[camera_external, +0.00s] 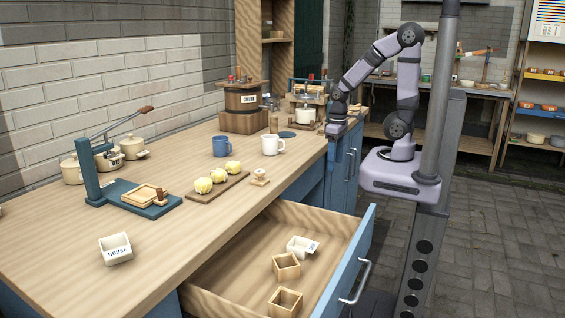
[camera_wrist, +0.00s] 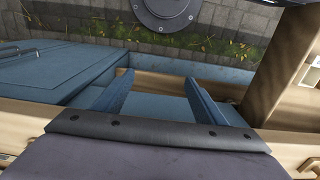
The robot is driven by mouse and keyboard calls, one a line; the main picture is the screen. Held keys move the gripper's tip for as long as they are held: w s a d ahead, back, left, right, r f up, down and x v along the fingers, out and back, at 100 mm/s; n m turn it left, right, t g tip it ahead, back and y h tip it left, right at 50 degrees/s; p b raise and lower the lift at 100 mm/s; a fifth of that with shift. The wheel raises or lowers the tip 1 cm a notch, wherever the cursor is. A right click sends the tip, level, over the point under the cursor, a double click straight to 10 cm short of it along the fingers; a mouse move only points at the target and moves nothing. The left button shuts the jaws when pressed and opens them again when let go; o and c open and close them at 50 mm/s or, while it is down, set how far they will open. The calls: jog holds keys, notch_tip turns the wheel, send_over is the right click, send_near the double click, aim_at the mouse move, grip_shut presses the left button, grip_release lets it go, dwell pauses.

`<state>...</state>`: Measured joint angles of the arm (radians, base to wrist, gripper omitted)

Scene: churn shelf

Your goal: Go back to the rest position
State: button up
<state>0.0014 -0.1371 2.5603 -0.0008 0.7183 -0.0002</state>
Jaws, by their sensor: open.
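My gripper (camera_external: 335,148) points down at the right edge of the wooden counter (camera_external: 215,240), next to the blue cabinet fronts. In the wrist view its two blue fingers (camera_wrist: 158,95) stand wide apart with nothing between them. My arm bends up and over from its base at the right of the counter. Below the fingers, the wrist view shows blue cabinet parts and a wooden edge. Whether the fingertips touch anything is not clear.
An open drawer (camera_external: 235,272) juts from the counter front, holding a white labelled box (camera_external: 303,246) and two wooden boxes (camera_external: 286,266). A blue mug (camera_external: 221,147), white mug (camera_external: 271,145), yellow lumps on a board (camera_external: 218,184), a blue press (camera_external: 130,196) and a labelled churn (camera_external: 243,100) stand on the counter.

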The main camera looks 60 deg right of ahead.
notch_tip(320, 180, up, 10)
jog(key=p, duration=0.8)
jog(key=shift+f, duration=0.2)
notch_tip(320, 180, down, 23)
jog(key=b, duration=2.2)
jog(key=shift+r, duration=0.15)
jog(key=shift+c, duration=0.6)
